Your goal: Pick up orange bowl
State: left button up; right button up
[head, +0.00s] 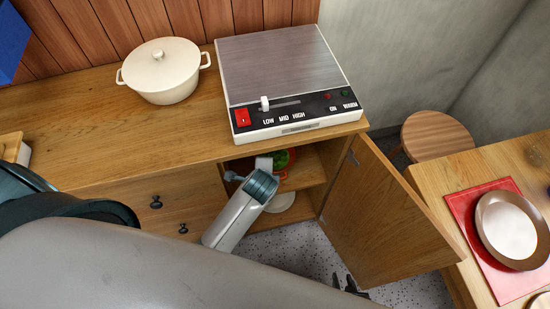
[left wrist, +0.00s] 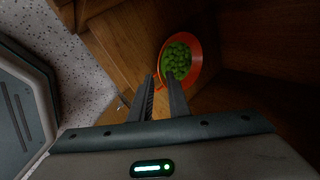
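The orange bowl (head: 285,171), filled with green round items, sits on a shelf inside the open cabinet, partly hidden by my left arm. In the left wrist view the orange bowl (left wrist: 200,73) lies just beyond the fingertips of my left gripper (left wrist: 158,76). Its two fingers are apart, with the near side of the rim by the tips; I cannot tell whether they touch it. My right gripper (head: 346,284) shows as dark fingertips low in the head view, apart and empty, over the floor by the cabinet door.
The cabinet door (head: 385,220) stands open to the right. A hot plate (head: 285,70) and a white pot (head: 160,72) stand on the counter above. A pale dish (head: 281,203) is lower in the cabinet. A stool (head: 437,132) and a table with a plate (head: 506,226) are right.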

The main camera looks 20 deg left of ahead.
pick_arm(q)
jog(key=x, duration=0.5)
jog(key=shift+w+f, duration=0.15)
jog(key=shift+f, duration=0.2)
jog(key=shift+w+a+f, duration=0.1)
jog(key=shift+w+f, duration=0.15)
jog(key=shift+f, duration=0.15)
pick_arm(e)
jog(key=shift+w+a+r, duration=0.1)
jog(key=shift+w+a, duration=0.25)
jog(key=shift+s, duration=0.15)
